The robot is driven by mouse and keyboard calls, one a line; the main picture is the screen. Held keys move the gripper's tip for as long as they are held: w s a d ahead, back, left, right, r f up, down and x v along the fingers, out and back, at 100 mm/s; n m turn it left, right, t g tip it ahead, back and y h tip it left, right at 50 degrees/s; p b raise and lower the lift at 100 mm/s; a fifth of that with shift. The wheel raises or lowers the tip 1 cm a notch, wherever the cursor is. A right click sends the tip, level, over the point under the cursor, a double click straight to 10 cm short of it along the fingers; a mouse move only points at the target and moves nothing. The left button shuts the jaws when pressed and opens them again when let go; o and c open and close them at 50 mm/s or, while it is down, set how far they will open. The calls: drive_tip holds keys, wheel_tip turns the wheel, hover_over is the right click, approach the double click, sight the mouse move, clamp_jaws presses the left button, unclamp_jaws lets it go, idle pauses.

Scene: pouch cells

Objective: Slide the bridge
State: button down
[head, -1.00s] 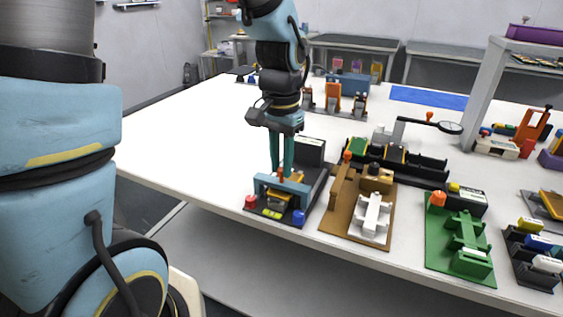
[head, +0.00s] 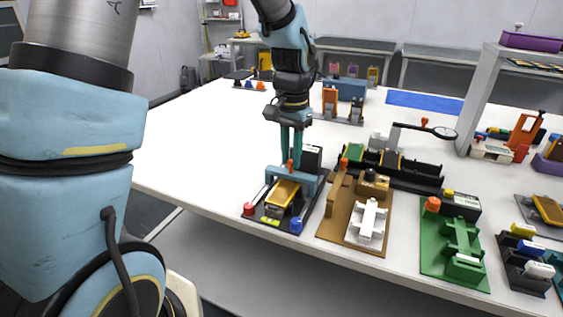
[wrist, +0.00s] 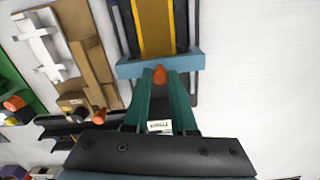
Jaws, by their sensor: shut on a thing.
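The bridge (head: 312,184) is a blue-grey crossbar with an orange knob (wrist: 159,74), standing over a black fixture (head: 258,208) at the table's front edge. It spans the fixture toward the back end of a yellow pouch cell (head: 283,193), which lies largely uncovered in front of it. My gripper (head: 291,160) points down with its teal fingers shut on the orange knob. In the wrist view the bridge (wrist: 185,63) lies crosswise just beyond my fingertips, and the yellow cell (wrist: 156,28) runs away from it.
The fixture carries a red button (head: 249,209) and a blue button (head: 296,224) at its front corners. A brown fixture with a white part (head: 367,222) stands close on the right, then a green one (head: 440,262). A magnifier (head: 444,133) stands behind. The table is clear to the left.

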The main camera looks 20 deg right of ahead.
drive_tip(key=w+d+p, duration=0.1)
drive_tip(key=w+d, duration=0.4)
drive_tip(key=shift+w+d, duration=0.2)
drive_tip(key=shift+w, duration=0.2)
drive_tip(key=shift+r, duration=0.1)
drive_tip(key=c, duration=0.7)
unclamp_jaws()
drive_tip(key=shift+c, duration=0.2)
wheel_tip(320, 180, up, 11)
drive_tip(key=b, duration=0.1)
drive_tip(key=shift+f, duration=0.2)
